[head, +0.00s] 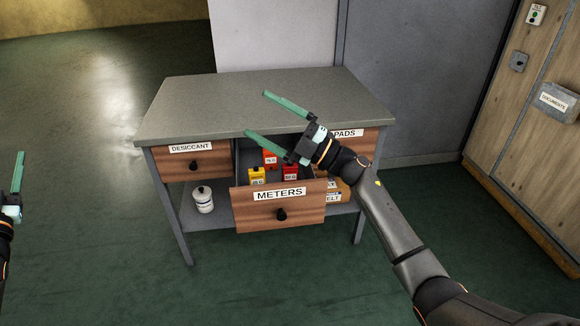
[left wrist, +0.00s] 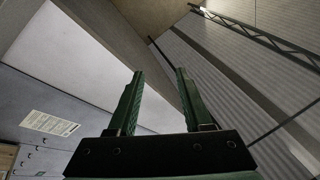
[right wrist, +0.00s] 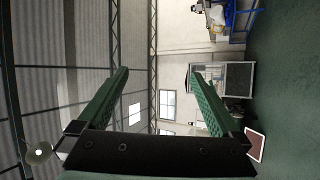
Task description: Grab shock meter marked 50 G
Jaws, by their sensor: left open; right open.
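The drawer labelled METERS (head: 244,213) is pulled out of the bench in the head view. In it are a yellow meter (head: 257,176), a red meter (head: 290,174) at front right and another red meter (head: 270,160) behind. Their labels are too small to read surely; the front right one may say 50 G. My right gripper (head: 256,113) is open and empty above the bench front, its arm passing over the drawer's right side. My left gripper (left wrist: 160,73) is open and empty; in the head view one finger (head: 18,172) shows at the left edge, far from the drawer.
The grey bench top (head: 200,105) is bare. A closed DESICCANT drawer (head: 193,164) is at left, and a PADS drawer (head: 366,142) at right is partly behind my arm. A white jar (head: 202,199) and boxes (head: 334,197) sit on the lower shelf. Floor in front is clear.

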